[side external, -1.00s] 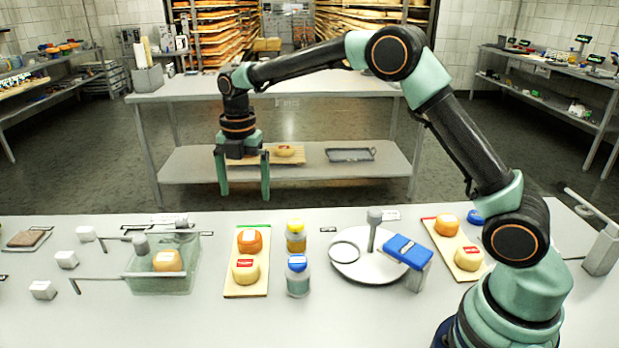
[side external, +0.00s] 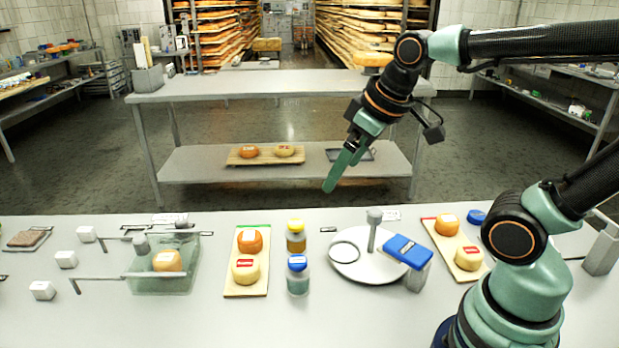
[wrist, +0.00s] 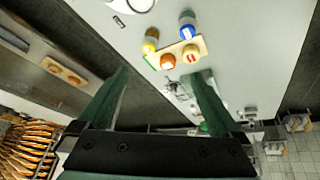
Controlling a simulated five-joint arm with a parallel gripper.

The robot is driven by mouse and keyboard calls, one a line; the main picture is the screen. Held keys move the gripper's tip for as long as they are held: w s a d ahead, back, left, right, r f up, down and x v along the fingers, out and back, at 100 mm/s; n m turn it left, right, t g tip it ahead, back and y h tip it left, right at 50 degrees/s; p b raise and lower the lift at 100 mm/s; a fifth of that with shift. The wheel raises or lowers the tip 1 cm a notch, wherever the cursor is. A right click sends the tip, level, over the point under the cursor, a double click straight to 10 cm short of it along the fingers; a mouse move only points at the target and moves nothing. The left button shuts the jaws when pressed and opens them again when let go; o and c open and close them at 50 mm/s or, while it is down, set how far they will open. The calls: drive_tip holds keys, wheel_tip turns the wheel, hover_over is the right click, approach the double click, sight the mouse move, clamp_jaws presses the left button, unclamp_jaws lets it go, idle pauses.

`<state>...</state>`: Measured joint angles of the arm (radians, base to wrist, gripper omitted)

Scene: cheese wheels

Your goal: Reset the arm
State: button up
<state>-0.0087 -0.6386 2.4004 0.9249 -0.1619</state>
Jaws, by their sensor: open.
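My gripper (side external: 345,172) hangs in the air above the far edge of the work table, tilted down to the left, with nothing in it. In the wrist view its two green fingers (wrist: 158,92) stand wide apart. In the side view the fingers overlap, so the gap does not show there. My arm reaches in from the right side, raised well above the table.
The table (side external: 380,320) holds a glass tank (side external: 190,280) with a cheese, a board (side external: 246,290) with two cheeses, two jars (side external: 297,285), a round plate (side external: 350,268), a blue-topped block (side external: 408,251) and a second cheese board (side external: 480,274). A rear bench (side external: 190,93) stands behind.

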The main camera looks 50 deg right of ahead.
drive_tip(key=shift+s+d+f+m, duration=0.15)
drive_tip(key=shift+s+f+m, duration=0.35)
drive_tip(key=shift+s+m, duration=0.4)
